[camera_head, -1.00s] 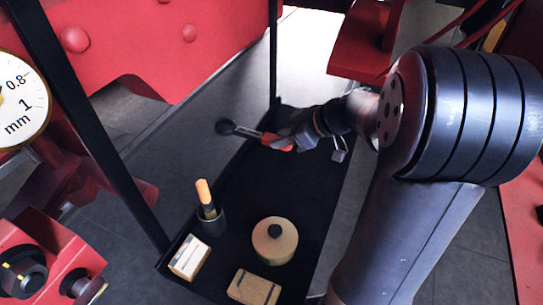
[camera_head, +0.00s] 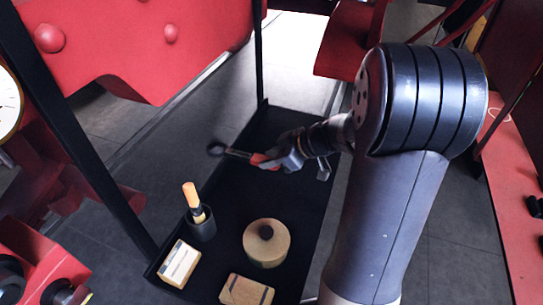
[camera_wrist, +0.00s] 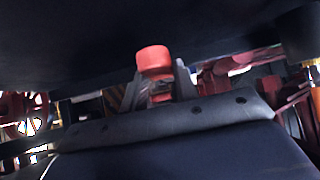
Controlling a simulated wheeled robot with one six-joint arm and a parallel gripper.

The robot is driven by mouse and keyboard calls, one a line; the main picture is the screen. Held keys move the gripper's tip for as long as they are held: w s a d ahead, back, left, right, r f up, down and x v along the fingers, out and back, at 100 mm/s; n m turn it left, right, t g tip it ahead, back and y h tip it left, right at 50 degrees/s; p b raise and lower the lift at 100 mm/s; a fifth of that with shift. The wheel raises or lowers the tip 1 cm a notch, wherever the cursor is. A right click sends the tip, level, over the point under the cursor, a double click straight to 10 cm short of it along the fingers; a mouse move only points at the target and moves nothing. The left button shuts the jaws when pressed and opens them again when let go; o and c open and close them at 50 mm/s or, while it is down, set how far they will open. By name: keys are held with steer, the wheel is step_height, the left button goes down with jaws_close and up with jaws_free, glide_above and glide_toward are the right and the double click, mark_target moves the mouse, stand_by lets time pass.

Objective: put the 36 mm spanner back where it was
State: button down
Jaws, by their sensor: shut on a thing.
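The spanner (camera_head: 236,153) has a dark ring end pointing left and a red part at my gripper. My gripper (camera_head: 278,161) is shut on it and holds it over the far part of the black tray. The ring end reaches past the tray's left edge, above the grey floor. In the wrist view the red end of the spanner (camera_wrist: 155,62) stands up between the fingers of my gripper (camera_wrist: 160,88). The size mark on the spanner cannot be read.
The black tray (camera_head: 225,235) carries a round tan block (camera_head: 266,243), a cup with an orange-handled tool (camera_head: 200,222), a pale box (camera_head: 179,263) and a tan brick (camera_head: 246,291). Thin black posts rise at its left side. Red machinery (camera_head: 150,45) stands behind.

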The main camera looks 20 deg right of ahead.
steer(key=c, duration=1.1)
jaws_free()
steer(key=shift+f, duration=0.2)
steer(key=shift+r, duration=0.25)
steer(key=p+v, duration=0.1)
steer(key=v, duration=1.1)
steer(key=shift+r, duration=0.2)
steer(key=shift+f, duration=0.1)
